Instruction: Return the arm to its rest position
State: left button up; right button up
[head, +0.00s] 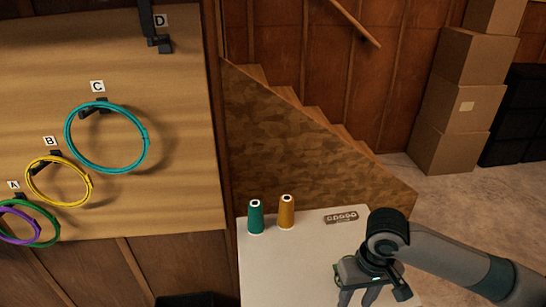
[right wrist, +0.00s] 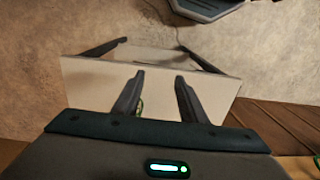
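My right arm comes in from the right in the head view. Its gripper (head: 357,297) is over the near right part of the white table (head: 285,262), and its fingertips are at the picture's bottom edge. In the right wrist view the two dark fingers of my right gripper (right wrist: 160,76) stand apart with nothing between them. A bit of green (right wrist: 139,106) shows beside the left finger there, and a thin green curve shows beside the gripper in the head view. It is mostly hidden. My left gripper is not recognisable in either view.
Green (head: 256,217) and orange (head: 287,213) spools and a small strip (head: 342,217) stand at the table's back. Teal (head: 147,138), yellow (head: 91,188), green and purple rings hang on the wall board (head: 180,180). Boxes (head: 455,110) are stacked at right. A dark bar (head: 146,15) beside D is unclear.

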jog(key=s+a+f+n+t+y, duration=0.2)
jog(key=s+a+f+t+y, duration=0.15)
jog(key=s+a+f, duration=0.5)
jog(key=s+d+f+m+h, duration=0.2)
jog(key=s+d+f+h, duration=0.3)
jog(key=s+d, duration=0.7)
notch_tip(320, 180, down, 29)
jog(key=s+g+y, duration=0.1)
jog(key=s+d+f+g, duration=0.1)
jog(key=s+d+f, duration=0.2)
jog(key=s+f, duration=1.4)
jog(key=shift+s+f+n, duration=0.3)
jog(key=shift+s+n, duration=0.1)
jog(key=shift+s, duration=0.15)
